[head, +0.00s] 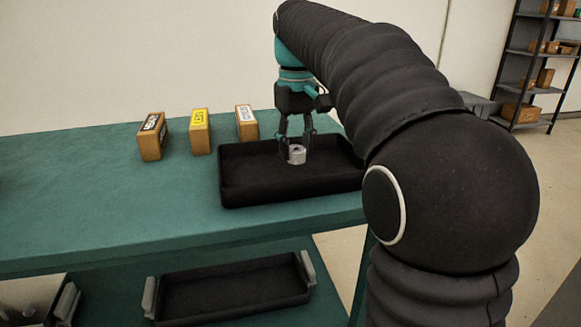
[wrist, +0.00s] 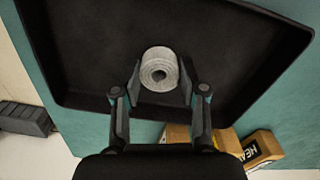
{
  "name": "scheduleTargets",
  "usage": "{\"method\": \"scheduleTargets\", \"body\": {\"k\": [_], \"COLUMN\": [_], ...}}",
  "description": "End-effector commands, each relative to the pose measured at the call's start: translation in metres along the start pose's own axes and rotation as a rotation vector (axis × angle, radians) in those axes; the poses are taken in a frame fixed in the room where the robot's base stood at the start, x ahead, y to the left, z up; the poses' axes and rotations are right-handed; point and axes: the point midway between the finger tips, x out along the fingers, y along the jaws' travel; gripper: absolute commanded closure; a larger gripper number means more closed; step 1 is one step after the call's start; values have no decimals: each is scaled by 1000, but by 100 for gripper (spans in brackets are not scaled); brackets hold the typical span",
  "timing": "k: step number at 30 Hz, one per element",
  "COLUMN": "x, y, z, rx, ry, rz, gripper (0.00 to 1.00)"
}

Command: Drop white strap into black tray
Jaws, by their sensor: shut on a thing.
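The white strap (head: 297,155) is a small rolled coil. My gripper (head: 296,150) is shut on it and holds it over the black tray (head: 240,190), which stands on the green table. In the wrist view the coil (wrist: 160,70) sits between the two fingers of my gripper (wrist: 158,85), with the floor of the black tray (wrist: 85,55) behind it. How far the coil is above the tray floor is hard to tell.
Three labelled wooden blocks (head: 200,132) stand on the green table (head: 90,200) behind and left of the tray. Another black tray (head: 235,290) lies on the lower shelf. Shelves with boxes (head: 530,75) stand at the far right. The table's left part is mostly clear.

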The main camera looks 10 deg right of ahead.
Motion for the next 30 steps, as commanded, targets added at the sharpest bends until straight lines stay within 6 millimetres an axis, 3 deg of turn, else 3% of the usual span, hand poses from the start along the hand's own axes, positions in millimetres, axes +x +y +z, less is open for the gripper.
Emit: {"method": "scheduleTargets", "body": {"k": [1,2,5,17,30], "x": [0,0,0,-5,-61], "y": [0,0,0,0,0], "z": [0,0,0,0,-1], "rx": [0,0,0,0,0], "ry": [0,0,0,0,1], "rz": [0,0,0,0,0], "gripper": [75,53,29,29,29]}}
